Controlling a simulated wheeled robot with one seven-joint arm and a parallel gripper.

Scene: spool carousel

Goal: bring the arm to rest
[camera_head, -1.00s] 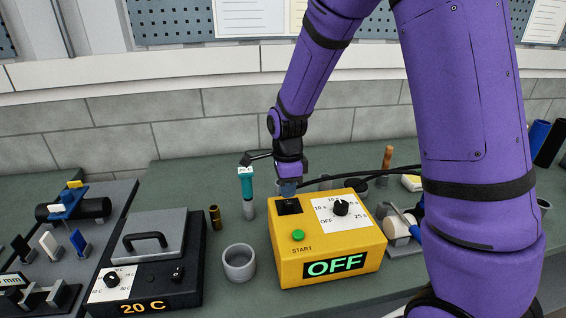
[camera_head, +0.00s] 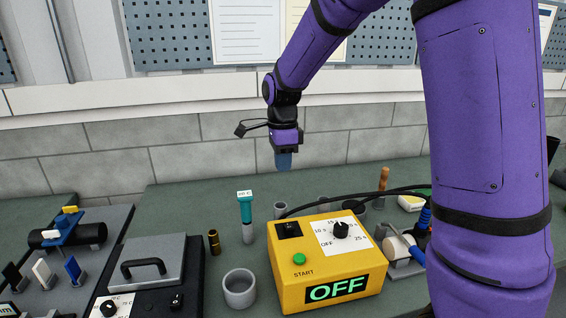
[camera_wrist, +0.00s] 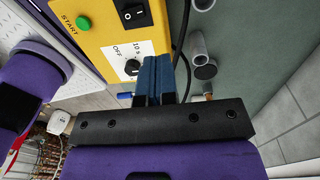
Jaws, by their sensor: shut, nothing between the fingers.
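My gripper (camera_head: 284,161) hangs fingers down above the bench, behind and above the yellow control box (camera_head: 325,272). Its blue fingers are shut together with nothing between them, and in the wrist view the shut fingers (camera_wrist: 153,78) show against the box. The gripper touches nothing that I can see. My purple arm reaches in from the upper right. The box has a black rocker switch (camera_head: 288,230), a dial (camera_head: 341,230), a green START button (camera_head: 299,259) and a display (camera_head: 336,288) reading OFF.
A grey cup (camera_head: 239,288) stands left of the box. A black heater with a grey lid (camera_head: 147,264) reads 20 C in the earlier view.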

